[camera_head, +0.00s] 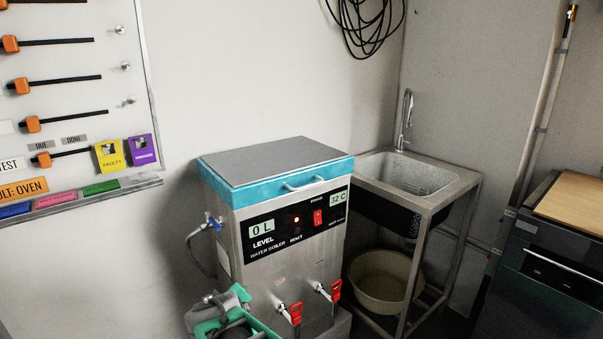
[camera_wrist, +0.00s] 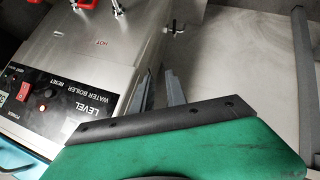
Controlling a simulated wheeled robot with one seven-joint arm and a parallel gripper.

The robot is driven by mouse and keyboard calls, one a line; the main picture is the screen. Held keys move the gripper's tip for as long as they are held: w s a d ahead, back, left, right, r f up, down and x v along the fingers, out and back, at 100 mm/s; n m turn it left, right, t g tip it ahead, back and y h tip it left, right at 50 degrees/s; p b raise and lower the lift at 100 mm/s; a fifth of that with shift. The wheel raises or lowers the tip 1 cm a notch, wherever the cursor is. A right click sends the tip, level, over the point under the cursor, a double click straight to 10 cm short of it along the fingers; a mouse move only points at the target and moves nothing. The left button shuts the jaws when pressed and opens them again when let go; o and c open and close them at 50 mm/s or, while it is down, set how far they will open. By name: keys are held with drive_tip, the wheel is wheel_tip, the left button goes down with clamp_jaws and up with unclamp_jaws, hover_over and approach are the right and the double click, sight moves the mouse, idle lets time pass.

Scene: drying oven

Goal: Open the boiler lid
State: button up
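The boiler (camera_head: 285,240) is a steel box with a "0 L" level display, standing against the wall in the head view. Its lid (camera_head: 270,160) has a grey top and blue rim, lies flat and looks closed, and has a metal handle (camera_head: 304,184) on its front. My gripper (camera_wrist: 160,80) is beside the boiler's lower left, well below the lid and apart from the handle. In the wrist view its two grey fingers show a narrow gap with nothing between them. The boiler's front panel (camera_wrist: 75,90) and part of the blue rim (camera_wrist: 22,160) also show there.
Two red-handled taps (camera_head: 295,312) stick out of the boiler's front. A blue valve with a hose (camera_head: 212,222) is on its left side. A sink (camera_head: 415,175) stands to the right, with a basin (camera_head: 385,278) below. A board with sliders (camera_head: 75,90) hangs at left.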

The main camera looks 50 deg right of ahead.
drive_tip(key=d+r+t+h+p, duration=0.15)
drive_tip(key=d+r+h, duration=0.25)
drive_tip(key=d+r, duration=0.5)
drive_tip(key=n+h+p, duration=0.3)
drive_tip(key=n+h, duration=0.2)
drive_tip(key=h, duration=0.2)
approach(307, 187)
drive_tip(key=x, duration=0.3)
drive_tip(key=shift+t, duration=0.65)
drive_tip(key=x, duration=0.7)
drive_tip(key=shift+d+f, duration=0.3)
drive_tip(key=shift+d, duration=0.15)
clamp_jaws()
